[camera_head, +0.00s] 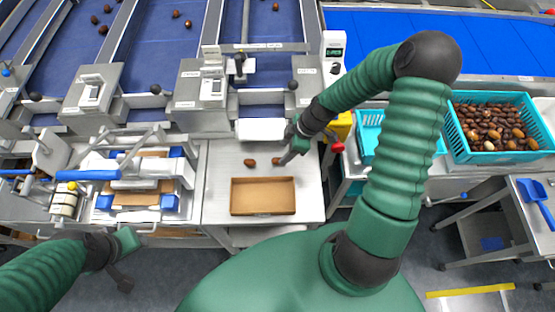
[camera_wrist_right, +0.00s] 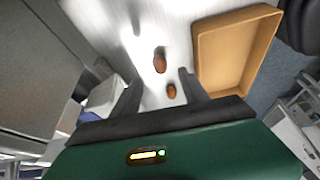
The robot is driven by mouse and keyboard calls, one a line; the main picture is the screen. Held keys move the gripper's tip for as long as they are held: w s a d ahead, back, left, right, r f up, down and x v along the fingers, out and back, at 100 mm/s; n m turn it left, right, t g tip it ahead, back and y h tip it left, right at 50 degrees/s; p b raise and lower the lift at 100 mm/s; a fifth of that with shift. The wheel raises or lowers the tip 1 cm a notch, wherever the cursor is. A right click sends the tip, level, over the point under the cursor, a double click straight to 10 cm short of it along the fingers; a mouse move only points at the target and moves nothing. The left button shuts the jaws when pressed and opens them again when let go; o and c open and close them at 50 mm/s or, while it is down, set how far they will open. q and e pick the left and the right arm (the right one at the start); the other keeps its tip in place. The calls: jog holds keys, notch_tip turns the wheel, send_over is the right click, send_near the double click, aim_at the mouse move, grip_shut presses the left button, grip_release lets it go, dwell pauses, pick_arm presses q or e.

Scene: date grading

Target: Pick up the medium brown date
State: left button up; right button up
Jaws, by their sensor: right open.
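Two brown dates lie on the steel table (camera_head: 225,197). One date (camera_head: 249,163) is left of my right gripper. The other date (camera_head: 276,161) is beside its fingers. In the right wrist view, one date (camera_wrist_right: 171,91) lies between the open fingers, nearer the palm, and the other date (camera_wrist_right: 160,62) lies near the fingertips. Their shades are close; I cannot tell surely which is the medium brown one. My right gripper (camera_head: 284,159) is open and points down at the table; it also shows in the wrist view (camera_wrist_right: 160,76). My left gripper (camera_head: 123,268) hangs at lower left, away from the dates.
An empty shallow cardboard tray (camera_head: 263,211) sits just in front of the dates, and beside the right finger in the wrist view (camera_wrist_right: 232,13). Grading lanes with machine housings (camera_head: 203,95) stand behind. A teal crate full of dates (camera_head: 495,155) is at right.

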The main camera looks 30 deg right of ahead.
aim_at(277, 161)
jog(key=x, duration=0.2)
jog(key=p+x, duration=0.1)
jog(key=x, duration=0.2)
jog(key=shift+s+f, duration=0.2)
jog(key=shift+f, duration=0.25)
jog(key=shift+w+f, duration=0.15)
jog(key=shift+f, duration=0.05)
jog(key=c, duration=0.9)
jog(key=shift+r, duration=0.1)
